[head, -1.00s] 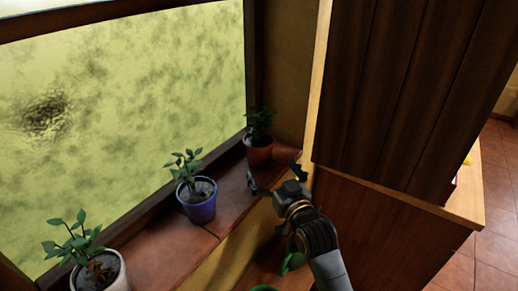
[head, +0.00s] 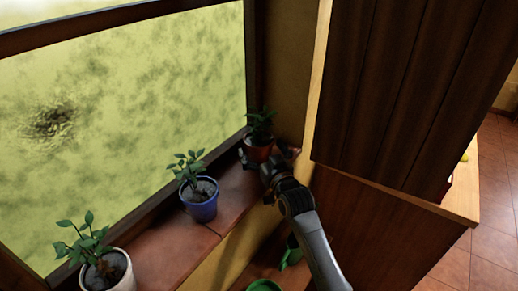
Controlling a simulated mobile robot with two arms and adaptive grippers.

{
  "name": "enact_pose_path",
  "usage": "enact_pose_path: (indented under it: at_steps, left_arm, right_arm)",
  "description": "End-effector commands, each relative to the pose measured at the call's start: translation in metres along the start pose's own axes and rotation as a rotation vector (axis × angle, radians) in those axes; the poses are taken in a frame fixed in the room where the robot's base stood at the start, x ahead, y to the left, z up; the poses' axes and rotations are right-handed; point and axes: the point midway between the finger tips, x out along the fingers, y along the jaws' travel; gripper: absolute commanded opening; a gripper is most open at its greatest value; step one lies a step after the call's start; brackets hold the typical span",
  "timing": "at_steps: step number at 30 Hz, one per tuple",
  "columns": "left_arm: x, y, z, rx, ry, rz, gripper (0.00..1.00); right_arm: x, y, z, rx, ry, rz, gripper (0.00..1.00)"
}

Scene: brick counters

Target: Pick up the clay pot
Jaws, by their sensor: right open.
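The clay pot (head: 257,152) is reddish-brown, holds a leafy plant (head: 261,124), and stands upright at the far end of the window sill, in the corner. My right gripper (head: 264,160) is at the pot, with one finger at its left side and the other at its right. The jaws are open. The gripper's body covers the pot's lower part, so I cannot tell whether the fingers touch it. My left gripper is not in view.
A blue pot (head: 201,207) and a white pot (head: 118,272), both with plants, stand nearer along the brick sill (head: 232,190). A tall dark wooden cabinet (head: 400,90) is close on the right. A green item (head: 264,286) is below the sill.

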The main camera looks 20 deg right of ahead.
Motion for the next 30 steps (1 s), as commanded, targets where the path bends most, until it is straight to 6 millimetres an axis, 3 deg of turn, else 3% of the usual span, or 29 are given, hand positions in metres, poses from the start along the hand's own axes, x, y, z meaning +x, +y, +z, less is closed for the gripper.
enact_pose_path:
  at_steps: [1,12,13,14,23,30]
  left_arm:
    - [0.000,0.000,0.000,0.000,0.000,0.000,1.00]
    - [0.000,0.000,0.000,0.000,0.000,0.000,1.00]
    - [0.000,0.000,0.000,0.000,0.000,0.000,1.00]
    - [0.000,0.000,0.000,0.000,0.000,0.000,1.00]
    - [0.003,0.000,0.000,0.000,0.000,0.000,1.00]
    - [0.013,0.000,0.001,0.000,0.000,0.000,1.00]
  right_arm:
    - [0.000,0.000,0.000,0.000,0.000,0.000,0.98]
    - [0.000,0.000,0.000,0.000,-0.001,0.000,0.24]
    - [0.000,0.000,-0.003,0.000,0.006,0.000,0.24]
    - [0.000,0.000,-0.003,0.000,0.006,0.000,0.18]
    - [0.000,0.000,-0.007,0.000,0.006,0.000,0.18]
    - [0.000,0.000,-0.029,0.001,0.011,0.000,0.18]
